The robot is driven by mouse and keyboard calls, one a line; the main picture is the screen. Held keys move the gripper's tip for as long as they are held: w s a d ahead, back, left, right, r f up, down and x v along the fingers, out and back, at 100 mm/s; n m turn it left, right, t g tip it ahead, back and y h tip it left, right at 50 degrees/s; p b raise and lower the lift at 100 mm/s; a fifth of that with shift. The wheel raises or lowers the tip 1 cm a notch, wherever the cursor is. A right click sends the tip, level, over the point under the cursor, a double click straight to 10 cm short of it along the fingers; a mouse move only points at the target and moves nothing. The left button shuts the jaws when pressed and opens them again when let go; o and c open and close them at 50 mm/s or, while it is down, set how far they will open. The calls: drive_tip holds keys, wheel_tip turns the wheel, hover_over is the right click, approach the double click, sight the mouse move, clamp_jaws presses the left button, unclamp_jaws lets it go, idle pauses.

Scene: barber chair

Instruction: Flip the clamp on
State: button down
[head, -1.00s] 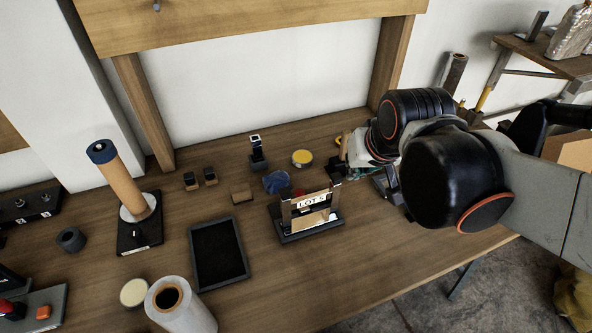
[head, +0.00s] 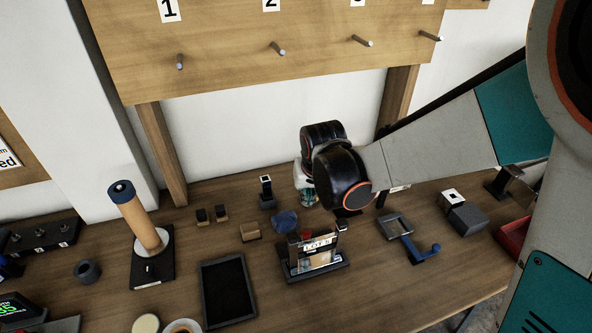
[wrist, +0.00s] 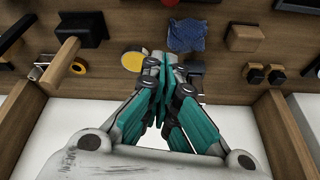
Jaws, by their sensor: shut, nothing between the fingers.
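A small device with a grey square frame and a blue lever ending in a round knob (head: 425,251) lies on the table, right of the LOT 5 stand. It may be the clamp; I cannot tell for sure. My gripper (head: 305,197) is above the back of the table, left of and behind this device. The black wrist joint hides part of it. In the wrist view, my gripper (wrist: 160,62) has its teal-sided fingers together with nothing between them. Its tips show beside a yellow disc (wrist: 132,61) and below a blue cloth-like piece (wrist: 186,35).
The LOT 5 stand (head: 313,268) stands mid-table, near a black tray (head: 228,290). An orange-brown roll on a post (head: 138,222) stands at left. A grey block (head: 466,220) and a red bin (head: 514,236) are at right. A wooden board with pegs (head: 250,60) hangs above.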

drive_tip(key=shift+w+a+f+n, duration=0.1)
drive_tip(key=shift+w+a+n, duration=0.2)
drive_tip(key=shift+w, duration=0.2)
